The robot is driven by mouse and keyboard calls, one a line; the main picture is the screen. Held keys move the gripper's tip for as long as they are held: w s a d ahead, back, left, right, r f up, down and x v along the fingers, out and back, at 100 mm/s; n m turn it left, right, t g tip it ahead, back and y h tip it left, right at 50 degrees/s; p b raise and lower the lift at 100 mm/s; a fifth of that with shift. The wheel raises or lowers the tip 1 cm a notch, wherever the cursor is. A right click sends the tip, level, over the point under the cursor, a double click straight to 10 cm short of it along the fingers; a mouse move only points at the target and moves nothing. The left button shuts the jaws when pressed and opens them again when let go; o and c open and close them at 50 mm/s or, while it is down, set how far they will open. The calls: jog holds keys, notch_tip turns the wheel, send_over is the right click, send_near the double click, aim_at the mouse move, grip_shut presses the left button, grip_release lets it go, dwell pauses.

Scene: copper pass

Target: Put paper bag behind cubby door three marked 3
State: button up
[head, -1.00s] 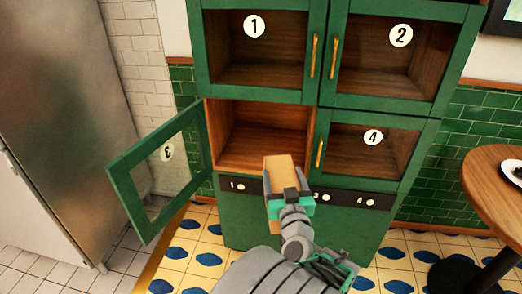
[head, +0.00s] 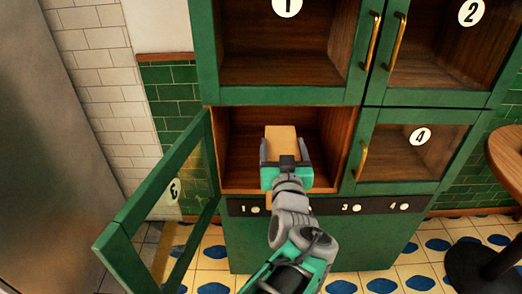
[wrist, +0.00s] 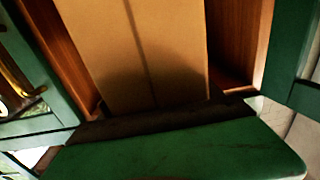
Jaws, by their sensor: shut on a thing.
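My gripper (head: 284,160) is shut on the brown paper bag (head: 281,136), one finger on each side of it. The bag is in front of the open lower left cubby (head: 236,150), overlapping its opening in the head view; I cannot tell how far inside it reaches. In the wrist view the bag (wrist: 140,50) fills the upper middle, with the wooden cubby walls on both sides. Cubby door three (head: 172,190), green-framed with glass and a reversed 3, stands swung open to the left. The cubby's floor is partly hidden behind my gripper.
Closed doors 1 (head: 287,8), 2 (head: 471,12) and 4 (head: 420,137) surround the open cubby. A dark numbered strip (head: 330,206) runs below it. A steel cabinet (head: 50,180) stands at the left, a round wooden table (head: 508,155) at the right.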

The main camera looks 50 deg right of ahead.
jog(key=shift+w, duration=0.3)
jog(key=shift+w+d+r, duration=0.1)
jog(key=shift+w+d, duration=0.05)
jog(key=shift+d, duration=0.15)
jog(key=x, duration=1.8)
notch_tip(320, 180, down, 7)
jog(key=shift+d+b, duration=0.35)
jog(key=shift+d, duration=0.1)
jog(key=shift+w, duration=0.15)
jog(key=shift+f, duration=0.25)
jog(key=o, duration=1.8)
jog(key=shift+r, duration=0.1)
